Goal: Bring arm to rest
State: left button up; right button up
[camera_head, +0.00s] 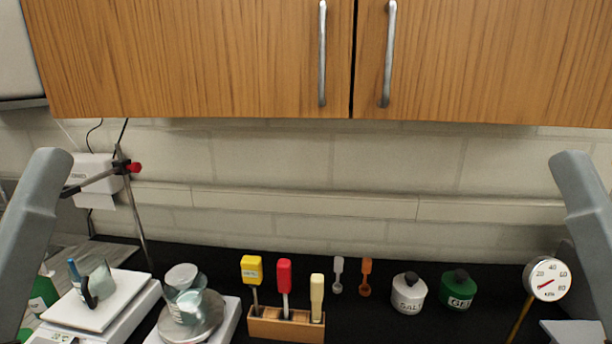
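Parts of my two grey arms show at the left and right edges of the head view. Neither gripper is in the picture, so I cannot see their fingers or whether they hold anything.
A black bench carries a white balance (100,313) at left, a scale with glass dishes (190,300), a wooden holder (285,326) with yellow, red and cream handled tools, two spoons, a white jar (408,294), a green jar (459,290) and a dial thermometer (547,279). Wooden cabinets (200,55) hang above.

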pick_arm(q)
notch_tip(320, 180, up, 32)
jog(key=p, duration=2.9)
jog(key=shift+h, duration=0.3)
jog(key=shift+r+m, duration=0.15)
jog(key=shift+m, duration=0.15)
jog(key=shift+c, duration=0.2)
